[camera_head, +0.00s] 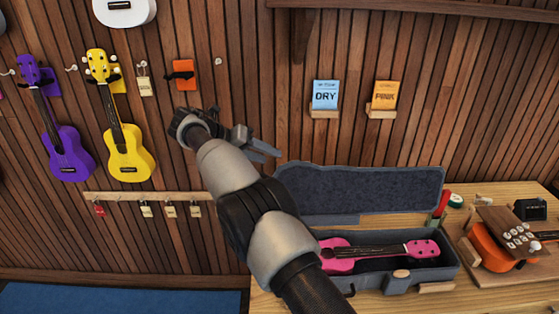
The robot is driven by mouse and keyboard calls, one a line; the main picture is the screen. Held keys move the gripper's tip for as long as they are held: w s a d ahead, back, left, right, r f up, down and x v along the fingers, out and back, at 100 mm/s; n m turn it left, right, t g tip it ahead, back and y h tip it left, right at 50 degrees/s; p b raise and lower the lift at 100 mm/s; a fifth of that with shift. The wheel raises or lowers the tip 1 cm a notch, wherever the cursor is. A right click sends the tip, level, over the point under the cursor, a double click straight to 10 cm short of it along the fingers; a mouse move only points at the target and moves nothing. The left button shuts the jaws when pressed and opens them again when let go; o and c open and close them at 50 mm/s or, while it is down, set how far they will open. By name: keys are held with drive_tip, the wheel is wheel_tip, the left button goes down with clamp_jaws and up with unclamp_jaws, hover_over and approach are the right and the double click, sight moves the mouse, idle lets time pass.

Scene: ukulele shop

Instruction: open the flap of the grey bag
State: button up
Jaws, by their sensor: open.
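A grey case (445,272) lies on the wooden bench with its lid (360,190) raised at the back. A pink ukulele (375,252) lies inside it. I see no separate grey bag with a flap; I cannot tell if this case is the one meant. My gripper (262,143) is up in front of the slatted wall, left of the raised lid and above it. It is open, and nothing shows between its fingers. My arm hides the left end of the case.
Purple (68,150) and yellow (128,150) ukuleles hang on the wall at left. DRY (325,95) and PINK (387,95) cards sit on small wall ledges.

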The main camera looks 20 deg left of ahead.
drive_tip(key=v, duration=0.2)
drive_tip(key=shift+s+a+r, duration=0.2)
drive_tip(key=shift+s+r, duration=0.05)
drive_tip(key=shift+s, duration=0.05)
drive_tip(key=w+d+r+m+g+y, duration=0.1)
drive_tip(key=d+r+m+g+y, duration=0.1)
drive_tip(key=d+r+m, duration=0.85)
drive_tip(key=s+d+r+m+g+y, duration=0.1)
drive_tip(key=s+d+r+m, duration=0.2)
drive_tip(key=d, duration=0.5)
drive_tip(key=s+d+r+m+y, duration=0.1)
drive_tip(key=s+d+r+m, duration=0.15)
drive_tip(key=d, duration=0.45)
drive_tip(key=s+d+r+m+y, duration=0.1)
drive_tip(key=s+d+r+m, duration=0.1)
drive_tip(key=s+d+m, duration=0.45)
drive_tip(key=s+d+f+m+y, duration=0.1)
drive_tip(key=s+d+f+m, duration=0.2)
drive_tip(key=s+m, duration=0.4)
drive_tip(key=s+d+f+m+t+y, duration=0.1)
drive_tip(key=s+d+f+m, duration=0.3)
drive_tip(key=s, duration=1.3)
drive_tip(key=f+m, duration=0.1)
drive_tip(key=m, duration=0.1)
drive_tip(key=shift+s+d+m+y, duration=0.15)
drive_tip(key=shift+s+m+y, duration=0.05)
drive_tip(key=shift+m+y, duration=0.15)
